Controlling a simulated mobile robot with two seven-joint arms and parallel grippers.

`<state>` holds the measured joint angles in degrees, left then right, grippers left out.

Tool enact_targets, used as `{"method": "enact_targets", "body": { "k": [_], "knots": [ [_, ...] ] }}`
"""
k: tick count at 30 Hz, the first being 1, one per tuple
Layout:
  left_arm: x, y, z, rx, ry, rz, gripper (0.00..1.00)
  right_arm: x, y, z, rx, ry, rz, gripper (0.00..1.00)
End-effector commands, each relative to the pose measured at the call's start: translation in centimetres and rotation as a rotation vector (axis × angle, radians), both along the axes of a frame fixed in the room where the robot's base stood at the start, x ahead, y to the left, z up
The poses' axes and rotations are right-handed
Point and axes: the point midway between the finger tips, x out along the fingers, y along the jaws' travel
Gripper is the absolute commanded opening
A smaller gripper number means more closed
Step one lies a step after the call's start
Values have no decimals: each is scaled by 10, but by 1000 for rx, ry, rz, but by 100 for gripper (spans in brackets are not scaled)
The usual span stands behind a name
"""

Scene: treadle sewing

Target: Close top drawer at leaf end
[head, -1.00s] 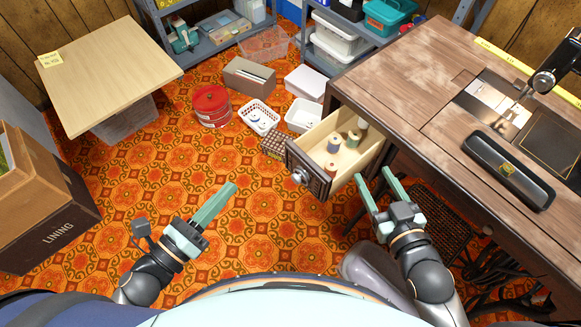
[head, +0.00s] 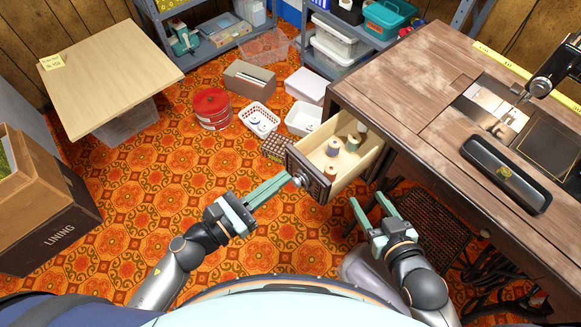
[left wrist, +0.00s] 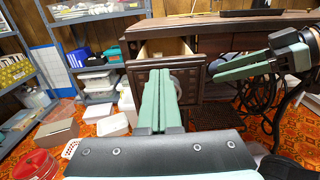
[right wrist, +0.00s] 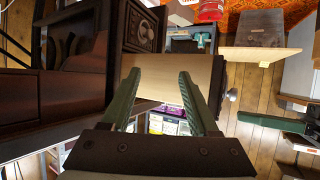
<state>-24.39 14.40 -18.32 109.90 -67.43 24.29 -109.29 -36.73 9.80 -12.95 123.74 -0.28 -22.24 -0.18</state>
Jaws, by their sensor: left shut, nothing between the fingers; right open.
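The top drawer (head: 322,190) at the left end of the wooden sewing table (head: 400,75) is pulled out, with several thread spools (head: 333,148) inside. Its dark carved front bears a round metal knob (head: 300,180). My left gripper (head: 287,177) is shut and empty, its fingertips at the drawer front beside the knob; I cannot tell whether they touch. In the left wrist view the shut fingers (left wrist: 160,75) overlap the drawer front (left wrist: 200,78) and partly hide the knob. My right gripper (head: 368,200) is open and empty, to the right of the drawer and near its side.
White baskets (head: 260,119), a red tin (head: 211,108) and boxes stand on the floor behind the drawer.

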Motion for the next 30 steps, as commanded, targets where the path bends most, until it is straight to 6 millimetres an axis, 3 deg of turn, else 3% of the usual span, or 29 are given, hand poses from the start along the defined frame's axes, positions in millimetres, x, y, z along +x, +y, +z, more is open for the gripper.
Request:
{"method": "enact_targets", "body": {
  "k": [9,23,30],
  "knots": [
    [24,-23,0,-1,1,1,0,-16,1,-23,1,111,-4,61],
    [26,-26,0,-1,1,1,0,-16,1,-25,1,118,-5,61],
    [41,-41,1,-1,-2,0,0,-16,1,-25,0,112,-5,61]
  ]
}}
